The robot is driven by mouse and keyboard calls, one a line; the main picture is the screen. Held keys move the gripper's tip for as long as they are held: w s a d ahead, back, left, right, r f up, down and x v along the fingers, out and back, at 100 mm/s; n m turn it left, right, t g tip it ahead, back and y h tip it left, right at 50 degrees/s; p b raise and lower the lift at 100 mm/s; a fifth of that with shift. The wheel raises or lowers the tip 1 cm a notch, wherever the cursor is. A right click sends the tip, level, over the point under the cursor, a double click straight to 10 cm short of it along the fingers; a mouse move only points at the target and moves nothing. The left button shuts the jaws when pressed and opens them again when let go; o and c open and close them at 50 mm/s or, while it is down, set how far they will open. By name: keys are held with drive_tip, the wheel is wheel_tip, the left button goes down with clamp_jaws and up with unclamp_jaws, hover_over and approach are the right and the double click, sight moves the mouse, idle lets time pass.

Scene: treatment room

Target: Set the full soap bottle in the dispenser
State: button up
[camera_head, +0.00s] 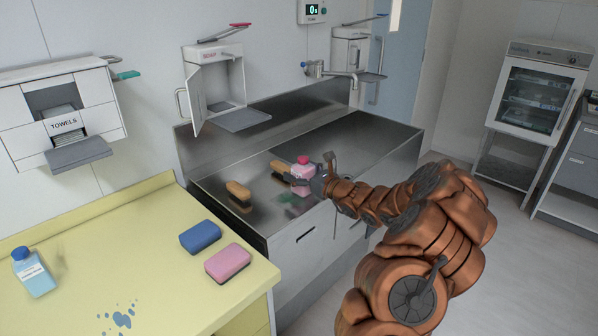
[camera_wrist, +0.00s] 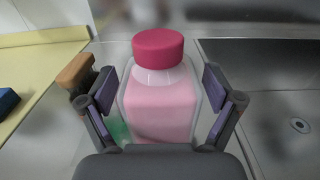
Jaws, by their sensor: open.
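A pink soap bottle with a red cap (camera_head: 303,172) stands upright on the steel counter near its front edge. It also fills the middle of the wrist view (camera_wrist: 160,108), and its pink content reaches up to the shoulder. My gripper (camera_head: 311,174) is open, with one finger on each side of the bottle; in the wrist view the fingers (camera_wrist: 160,88) are not closed on it. The soap dispenser (camera_head: 213,58) hangs on the wall behind the counter. Its door (camera_head: 194,102) is swung open to the left, and no bottle shows inside.
Two wooden-backed brushes (camera_head: 238,192) lie left of the bottle. A yellow counter (camera_head: 165,220) holds a blue sponge (camera_head: 200,236), a pink sponge (camera_head: 228,262) and a blue-capped bottle (camera_head: 33,271). A tap (camera_head: 318,69) and a second dispenser (camera_head: 350,50) are at the back.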

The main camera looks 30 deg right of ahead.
drive_tip(key=b+v, duration=0.1)
drive_tip(key=v, duration=1)
drive_tip(key=shift+s+b, duration=0.35)
drive_tip(key=shift+s, duration=0.05)
drive_tip(key=shift+d, duration=0.1)
